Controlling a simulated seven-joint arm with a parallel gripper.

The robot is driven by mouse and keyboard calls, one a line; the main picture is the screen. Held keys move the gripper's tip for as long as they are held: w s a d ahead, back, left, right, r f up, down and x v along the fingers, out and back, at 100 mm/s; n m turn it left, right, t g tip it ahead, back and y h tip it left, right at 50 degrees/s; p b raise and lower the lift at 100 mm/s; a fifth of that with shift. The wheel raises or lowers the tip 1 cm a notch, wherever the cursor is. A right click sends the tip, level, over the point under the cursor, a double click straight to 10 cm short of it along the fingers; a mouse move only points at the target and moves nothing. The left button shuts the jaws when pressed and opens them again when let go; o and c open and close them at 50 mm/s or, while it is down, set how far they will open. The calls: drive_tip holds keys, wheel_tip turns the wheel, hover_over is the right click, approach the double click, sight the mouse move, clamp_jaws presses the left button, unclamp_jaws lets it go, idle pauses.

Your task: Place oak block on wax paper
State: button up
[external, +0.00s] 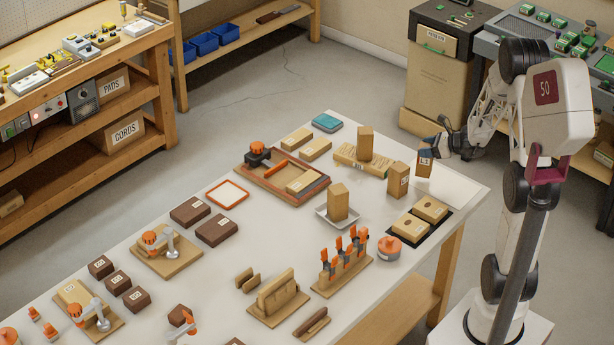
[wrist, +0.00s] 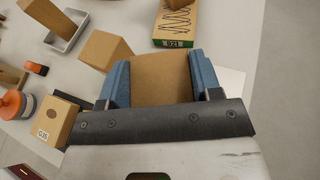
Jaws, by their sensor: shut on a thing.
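My gripper (external: 428,152) is shut on a tan wooden block (external: 425,165), taken to be the oak block. In the wrist view, the block (wrist: 162,78) fills the space between the blue finger pads of my gripper (wrist: 160,82). A pale, flat sheet (external: 452,188), which looks like the wax paper, lies at the table's right end. The held block is upright at the sheet's far left side in the external view; its height above the table is hard to tell. Part of the sheet (wrist: 232,82) shows right of my gripper in the wrist view.
An upright block (external: 397,180) stands close left of the held one. Two blocks lie on a black mat (external: 401,230) in front. The sheet's surface looks clear.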

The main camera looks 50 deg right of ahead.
drive_tip(key=shift+w+d+f, duration=0.1)
drive_tip(key=shift+w+d, duration=0.45)
drive_tip(key=shift+w, duration=0.3)
drive_tip(key=shift+w+d+f, duration=0.1)
drive_tip(key=shift+w+d, duration=0.4)
drive_tip(key=shift+w, duration=0.35)
drive_tip(key=shift+f, duration=1.7)
drive_tip(key=shift+f, duration=0.1)
drive_tip(key=o, duration=1.4)
